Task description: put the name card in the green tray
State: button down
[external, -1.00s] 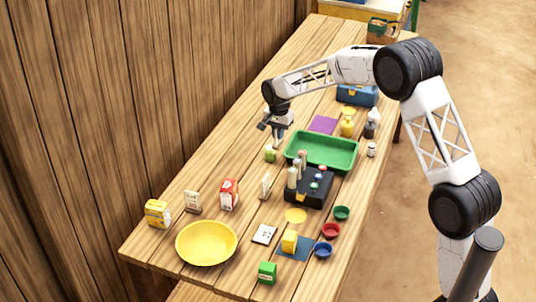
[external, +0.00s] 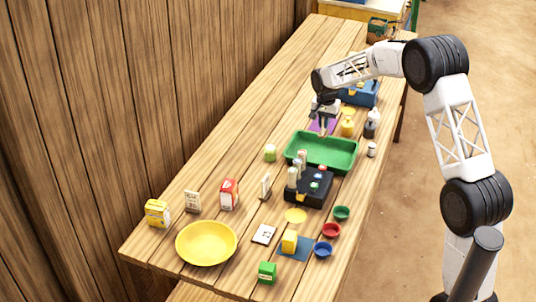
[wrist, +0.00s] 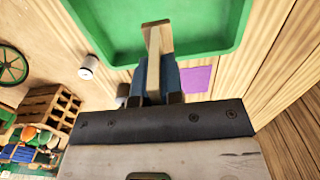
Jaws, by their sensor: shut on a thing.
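The held piece is small in the external view. In the wrist view the green tray (wrist: 100,38) lies below and beyond the held piece, which overlaps its rim in the picture. The tray looks empty where its floor shows.
A black box (external: 318,197) with upright cylinders stands just in front of the tray. A green-and-white jar (external: 270,153) is to the left, a small white jar (external: 371,150) to the right. A yellow bowl (external: 206,243) is farther forward.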

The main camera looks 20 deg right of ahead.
aim_at(323, 136)
jog(key=shift+f, duration=3.1)
jog(key=shift+f, duration=1.9)
jog(key=shift+f, duration=0.15)
jog(key=c, duration=1.2)
grip_release()
jog(key=shift+c, duration=0.2)
jog(key=shift+r, duration=0.2)
